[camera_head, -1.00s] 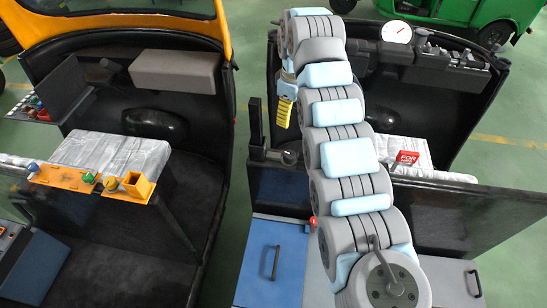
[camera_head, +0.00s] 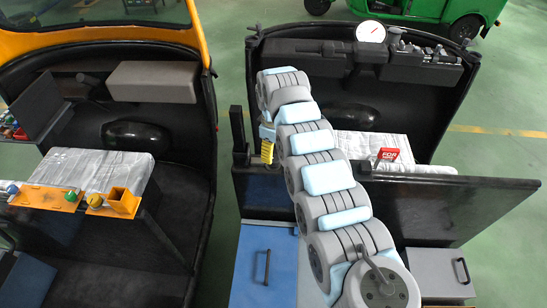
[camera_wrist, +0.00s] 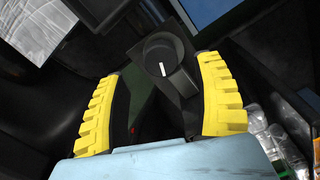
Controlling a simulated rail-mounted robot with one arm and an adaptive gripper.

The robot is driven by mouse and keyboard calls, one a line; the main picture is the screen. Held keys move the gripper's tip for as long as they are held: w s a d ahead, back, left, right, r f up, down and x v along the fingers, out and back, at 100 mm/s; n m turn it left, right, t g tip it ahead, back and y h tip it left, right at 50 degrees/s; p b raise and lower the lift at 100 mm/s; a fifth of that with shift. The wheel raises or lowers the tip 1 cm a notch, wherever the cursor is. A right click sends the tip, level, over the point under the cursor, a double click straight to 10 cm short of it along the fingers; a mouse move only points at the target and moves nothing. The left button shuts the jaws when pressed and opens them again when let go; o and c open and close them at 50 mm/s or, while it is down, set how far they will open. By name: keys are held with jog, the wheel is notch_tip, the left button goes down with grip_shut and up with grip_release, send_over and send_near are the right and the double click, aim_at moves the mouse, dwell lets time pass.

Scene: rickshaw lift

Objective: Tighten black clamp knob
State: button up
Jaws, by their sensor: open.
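The black clamp knob (camera_wrist: 160,66) shows in the wrist view as a round black cap with a white mark on a dark bracket. It lies between and just beyond the tips of my gripper's two yellow fingers. My gripper (camera_wrist: 158,74) is open, and a gap shows on each side of the knob; I cannot tell whether either finger touches it. In the head view a yellow finger of my gripper (camera_head: 267,152) shows beside a black upright post (camera_head: 238,130). My arm hides part of this area, and I cannot make out the knob there.
A black panel (camera_head: 450,205) stands right of my arm. A blue box (camera_head: 264,262) with a handle is below. A red sign (camera_head: 388,155) stands near a silver-covered seat. Clear bottles (camera_wrist: 275,140) lie at the right in the wrist view. An orange rack (camera_head: 45,197) is at left.

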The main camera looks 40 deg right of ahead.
aim_at(274, 158)
jog(key=shift+f, duration=2.2)
jog(key=c, duration=1.2)
jog(key=shift+r, duration=0.1)
jog(key=n, duration=0.4)
jog(key=shift+n, duration=0.3)
